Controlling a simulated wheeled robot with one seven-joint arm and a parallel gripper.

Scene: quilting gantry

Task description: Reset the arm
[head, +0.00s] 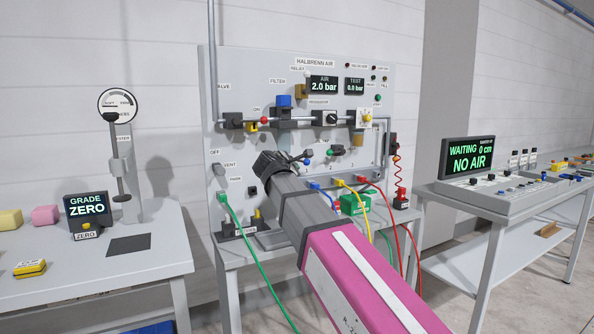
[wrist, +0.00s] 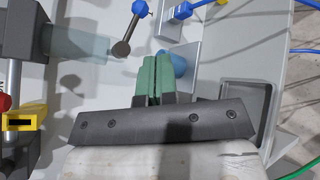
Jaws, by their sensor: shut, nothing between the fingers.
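My arm (head: 365,270), pink and grey, reaches from the lower right up to the air panel (head: 230,85), and its dark wrist end is in front of the panel's lower middle. My gripper (wrist: 157,62) shows in the wrist view with its two green finger pads side by side, shut and empty. In the head view I cannot make out the fingertips clearly. In the wrist view a blue rounded part (wrist: 178,68) is just beyond the pads; I cannot tell whether they touch. A lever with a dark round end (wrist: 122,49) and a blue tip is up and left of the pads.
Green, yellow, red and blue hoses hang in front of the panel's bench. A left table holds a gauge stand (head: 122,165), a GRADE ZERO display (head: 87,207) and coloured blocks. On the right, a console display (head: 468,155) reads WAITING 0 cm NO AIR. The panel reads AIR 2.0 bar, TEST 0.0 bar.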

